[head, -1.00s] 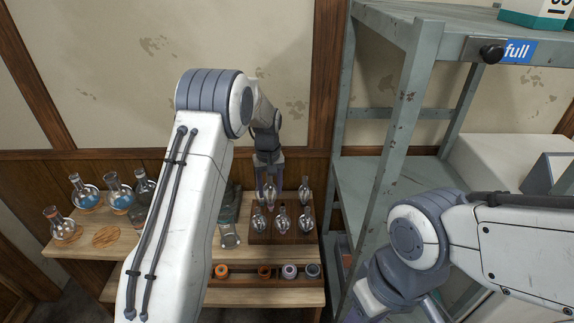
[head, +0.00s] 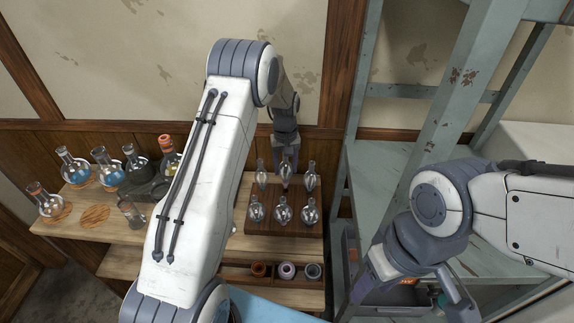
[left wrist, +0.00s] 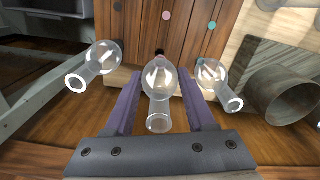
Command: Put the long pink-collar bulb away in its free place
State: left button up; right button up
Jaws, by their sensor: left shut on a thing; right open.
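My left gripper (head: 285,160) points down over the back row of the dark wooden bulb rack (head: 262,231) and is shut on a clear glass bulb (left wrist: 158,78). The purple fingers are on either side of its neck. The bulb is at the back middle of the rack, between two other bulbs, at left (left wrist: 102,56) and right (left wrist: 212,75) in the left wrist view. I cannot tell whether it is seated or just above the rack. My right gripper (head: 415,290) is open, partly hidden, by the shelf.
Round flasks (head: 110,172) stand on the wooden bench at left. Three front-row bulbs (head: 283,210) stand close in the rack. A tray of coloured collars (head: 287,270) lies in front. A grey metal shelf (head: 400,165) rises at right.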

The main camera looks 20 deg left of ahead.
aim_at(286, 183)
pick_arm(q)
jog(key=shift+s+d+r, duration=0.15)
dwell(0.4)
jog(key=shift+f+b, duration=0.6)
jog(key=shift+f, duration=0.6)
jog(key=shift+f, duration=0.15)
jog(key=shift+f, duration=0.35)
jog(key=o, duration=1.2)
